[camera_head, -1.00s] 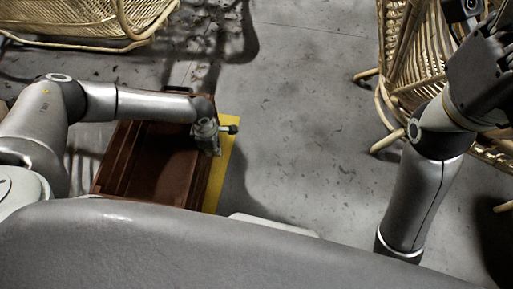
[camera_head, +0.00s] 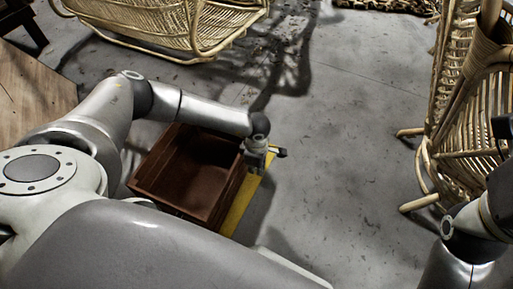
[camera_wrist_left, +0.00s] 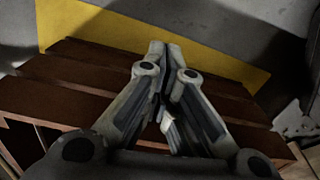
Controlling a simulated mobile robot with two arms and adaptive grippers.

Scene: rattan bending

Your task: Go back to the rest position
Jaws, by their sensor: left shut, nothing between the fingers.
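My left gripper (camera_head: 268,154) hangs at the end of my left arm, over the right edge of a brown wooden box in the head view. In the left wrist view its fingers (camera_wrist_left: 166,52) are shut together with nothing between them, in front of brown wooden slats and a yellow strip. I cannot tell whether it touches the box. My right arm is at the right edge of the head view, cut off by the frame. Its dark gripper (camera_head: 502,180) shows only in part, so its opening is hidden.
The open brown box (camera_head: 165,185) stands by a yellow strip (camera_head: 240,207) on the grey floor. A rattan seat (camera_head: 165,28) is at the back left, and rattan furniture (camera_head: 468,125) stands at the right, close to my right arm. The middle floor (camera_head: 350,150) is clear.

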